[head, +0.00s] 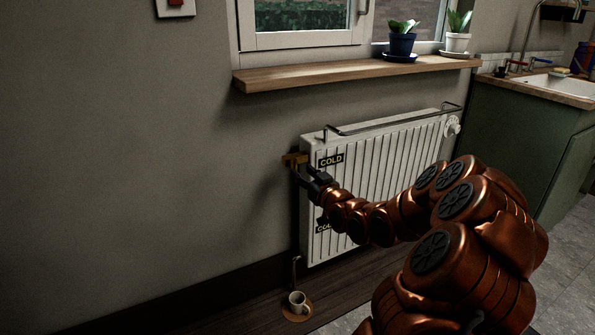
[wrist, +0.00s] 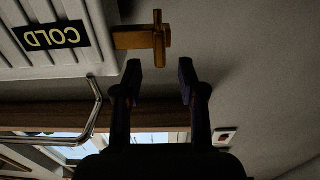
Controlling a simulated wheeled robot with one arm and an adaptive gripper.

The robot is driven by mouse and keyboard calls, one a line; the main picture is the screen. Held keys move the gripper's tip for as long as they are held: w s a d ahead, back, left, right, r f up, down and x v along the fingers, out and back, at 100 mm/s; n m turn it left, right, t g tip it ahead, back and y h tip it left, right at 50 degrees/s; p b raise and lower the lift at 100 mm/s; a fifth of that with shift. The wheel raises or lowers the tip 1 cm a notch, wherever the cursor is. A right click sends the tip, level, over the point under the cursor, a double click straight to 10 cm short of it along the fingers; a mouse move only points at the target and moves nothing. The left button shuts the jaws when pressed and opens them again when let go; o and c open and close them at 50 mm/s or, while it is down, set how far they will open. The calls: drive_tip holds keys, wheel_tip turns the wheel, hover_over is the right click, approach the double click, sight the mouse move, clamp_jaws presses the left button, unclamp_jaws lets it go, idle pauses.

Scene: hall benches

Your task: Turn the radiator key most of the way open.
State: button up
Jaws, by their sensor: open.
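The radiator key (head: 294,160) is a brass-coloured piece at the upper left end of the white radiator (head: 385,165). In the wrist view the key (wrist: 158,42) shows as a brass crossbar on the end of a stem from the radiator's side. My gripper (head: 309,178) is at the radiator's left end, close to the key. In the wrist view my gripper (wrist: 160,72) is open and empty. Its two fingers point toward the key, with the crossbar just beyond the fingertips, apart from them. A "COLD" label (wrist: 50,36) is on the radiator beside the key.
A wooden sill (head: 350,73) with two potted plants runs above the radiator. A metal rail (head: 395,121) lies along the radiator's top. A green cabinet (head: 515,140) is at right. The wall left of the key is clear.

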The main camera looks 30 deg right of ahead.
sight(296, 166)
drive_tip(key=shift+w+d+b, duration=0.2)
drive_tip(key=shift+w+b, duration=0.2)
drive_tip(key=shift+w, duration=1.65)
clamp_jaws()
